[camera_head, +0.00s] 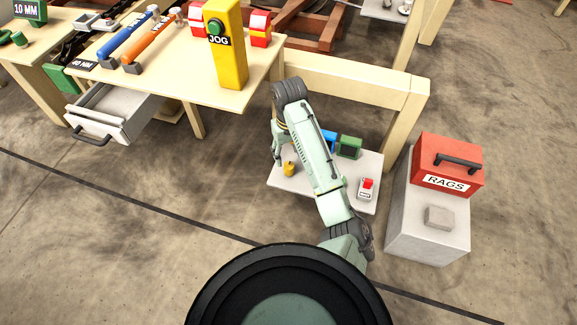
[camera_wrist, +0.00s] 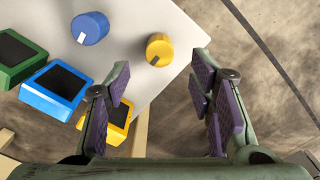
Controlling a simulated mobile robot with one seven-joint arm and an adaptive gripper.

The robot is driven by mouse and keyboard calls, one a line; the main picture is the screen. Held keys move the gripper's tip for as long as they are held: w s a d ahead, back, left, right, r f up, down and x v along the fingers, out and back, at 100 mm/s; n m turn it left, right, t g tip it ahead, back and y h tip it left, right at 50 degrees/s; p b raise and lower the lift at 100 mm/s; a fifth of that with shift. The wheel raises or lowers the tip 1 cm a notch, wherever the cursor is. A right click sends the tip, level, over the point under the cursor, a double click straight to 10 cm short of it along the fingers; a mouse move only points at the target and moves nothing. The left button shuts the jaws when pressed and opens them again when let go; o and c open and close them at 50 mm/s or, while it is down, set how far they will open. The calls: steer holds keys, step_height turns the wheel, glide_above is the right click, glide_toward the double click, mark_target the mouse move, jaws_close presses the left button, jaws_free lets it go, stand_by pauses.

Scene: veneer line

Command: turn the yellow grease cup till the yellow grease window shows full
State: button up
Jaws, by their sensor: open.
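The yellow grease cup (camera_head: 290,169) is a small round knob on the white shelf's left part. The yellow grease window (camera_wrist: 117,124) is a yellow box with a dark face, partly hidden by my left finger. I cannot read its level. My arm hides it in the head view.
Beside it stand a blue window box (camera_wrist: 55,88) and a green one (camera_wrist: 17,55). A blue cup (camera_wrist: 90,28) is left of the yellow one. A red RAGS box (camera_head: 447,160) stands right.

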mark_target(289, 165)
step_height(289, 165, down, 7)
steer(key=b, duration=0.3)
steer(key=shift+f+b, duration=0.2)
steer(key=shift+b, duration=0.2)
steer(key=shift+c, duration=0.3)
steer(key=shift+r, duration=0.1)
steer(key=c, duration=1.1)
